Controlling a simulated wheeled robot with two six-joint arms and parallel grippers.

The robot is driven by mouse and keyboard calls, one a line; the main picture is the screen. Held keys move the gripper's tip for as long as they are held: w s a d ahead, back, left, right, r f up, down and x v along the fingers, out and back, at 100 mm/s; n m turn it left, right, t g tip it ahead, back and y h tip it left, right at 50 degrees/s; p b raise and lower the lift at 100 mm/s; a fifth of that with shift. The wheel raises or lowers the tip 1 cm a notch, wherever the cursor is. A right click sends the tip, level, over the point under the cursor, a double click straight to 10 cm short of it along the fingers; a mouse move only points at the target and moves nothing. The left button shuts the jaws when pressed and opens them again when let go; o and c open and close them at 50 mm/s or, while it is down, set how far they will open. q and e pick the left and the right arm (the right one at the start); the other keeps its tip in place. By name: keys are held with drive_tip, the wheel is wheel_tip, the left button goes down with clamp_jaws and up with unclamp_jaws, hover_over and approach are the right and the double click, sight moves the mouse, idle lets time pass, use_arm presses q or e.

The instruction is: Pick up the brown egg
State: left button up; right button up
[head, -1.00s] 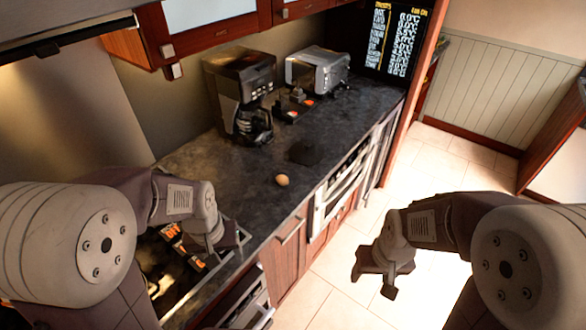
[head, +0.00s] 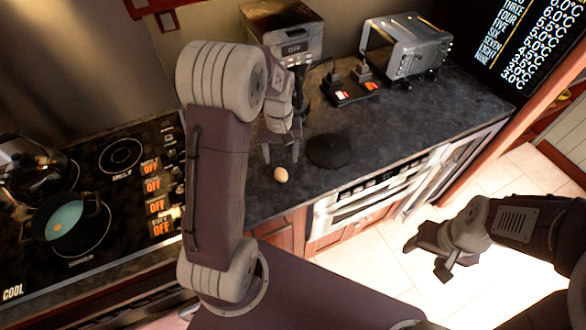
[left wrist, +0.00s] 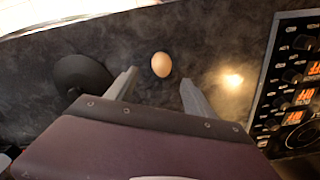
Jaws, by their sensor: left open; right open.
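The brown egg (head: 281,175) lies on the dark countertop, near its front edge. It also shows in the left wrist view (left wrist: 161,64), just beyond and between the spread fingertips. My left gripper (head: 281,154) is open and empty above the counter, close to the egg on its far side in the head view. In the left wrist view the two fingers (left wrist: 157,88) stand apart, with no contact on the egg visible. My right gripper (head: 428,262) is open and empty, off to the right in front of the cabinets.
A flat black round object (head: 328,151) lies beside the egg. A coffee maker (head: 285,28), a power strip (head: 350,92) and a toaster (head: 408,48) stand behind. The stovetop (head: 110,215) with a pan (head: 68,222) is on the left.

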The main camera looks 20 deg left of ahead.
sight(281, 171)
use_arm(q)
drive_tip(key=shift+s+a, duration=0.25)
wheel_tip(281, 171, down, 3)
drive_tip(key=shift+s+f, duration=0.1)
drive_tip(key=shift+f, duration=0.05)
drive_tip(key=shift+w+d+f+p, duration=0.15)
drive_tip(key=shift+w+f+p, duration=0.15)
drive_tip(key=shift+f, duration=0.1)
drive_tip(key=f+p, duration=0.1)
drive_tip(key=f, duration=0.3)
drive_tip(key=shift+s, duration=0.2)
drive_tip(key=shift+w+f, duration=0.1)
drive_tip(key=shift+f, duration=0.25)
drive_tip(key=shift+w+f, duration=0.1)
drive_tip(key=c, duration=0.9)
